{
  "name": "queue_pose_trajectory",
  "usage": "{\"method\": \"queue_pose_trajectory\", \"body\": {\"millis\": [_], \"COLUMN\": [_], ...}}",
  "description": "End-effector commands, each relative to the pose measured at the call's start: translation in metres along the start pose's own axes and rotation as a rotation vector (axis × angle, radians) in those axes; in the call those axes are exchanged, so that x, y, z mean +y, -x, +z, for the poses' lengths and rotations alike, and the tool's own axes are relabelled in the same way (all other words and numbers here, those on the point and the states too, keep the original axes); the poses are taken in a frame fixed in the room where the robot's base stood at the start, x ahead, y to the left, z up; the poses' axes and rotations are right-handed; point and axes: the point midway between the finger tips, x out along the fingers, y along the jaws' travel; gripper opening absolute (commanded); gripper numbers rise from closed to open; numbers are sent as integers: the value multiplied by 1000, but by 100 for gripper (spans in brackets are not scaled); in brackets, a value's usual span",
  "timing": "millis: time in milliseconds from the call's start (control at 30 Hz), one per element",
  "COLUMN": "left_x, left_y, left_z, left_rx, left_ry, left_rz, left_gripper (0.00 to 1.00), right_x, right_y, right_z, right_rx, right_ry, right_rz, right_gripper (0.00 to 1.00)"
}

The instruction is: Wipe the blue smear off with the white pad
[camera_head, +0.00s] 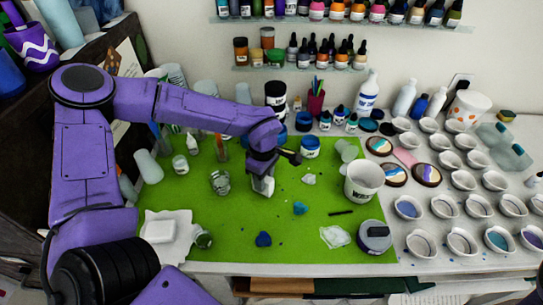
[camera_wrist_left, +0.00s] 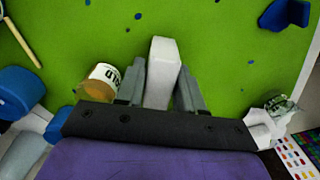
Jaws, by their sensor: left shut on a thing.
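My left gripper (camera_head: 262,176) is shut on a white block, which looks like the white pad (camera_head: 264,186), above the middle of the green mat. In the left wrist view, the pad (camera_wrist_left: 162,72) stands out between the two grey fingers of the gripper (camera_wrist_left: 160,88). I cannot tell whether the pad touches the mat. A dark blue patch (camera_head: 264,239) and a lighter blue patch (camera_head: 300,208) lie on the mat, in front of and to the right of the gripper. Which one is the smear is unclear. My right gripper is not in view.
The green mat (camera_head: 225,240) carries small blue drops. A glass jar (camera_head: 220,182) stands left of the gripper, a white cup (camera_head: 363,181) and grey-lidded tub (camera_head: 374,237) to the right. A white block (camera_head: 160,231) lies on a cloth at left. Small bowls crowd the right side.

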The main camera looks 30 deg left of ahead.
Motion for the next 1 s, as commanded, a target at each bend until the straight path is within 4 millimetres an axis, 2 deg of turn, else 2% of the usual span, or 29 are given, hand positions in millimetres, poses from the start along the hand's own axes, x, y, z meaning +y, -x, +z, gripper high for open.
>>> {"method": "queue_pose_trajectory", "body": {"millis": [67, 233, 667, 1000], "left_x": [-1, -1, -2, 0], "left_y": [0, 29, 63, 83], "left_z": [4, 5, 5, 8], "left_rx": [0, -2, -1, -1], "left_ry": [1, 3, 2, -5], "left_rz": [0, 3, 2, 3], "left_gripper": [0, 0, 0, 0], "right_x": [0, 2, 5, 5], "right_y": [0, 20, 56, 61], "right_z": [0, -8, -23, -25], "right_rx": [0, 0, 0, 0], "right_ry": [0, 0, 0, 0], "right_rz": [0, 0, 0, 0], "right_gripper": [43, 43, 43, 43]}}
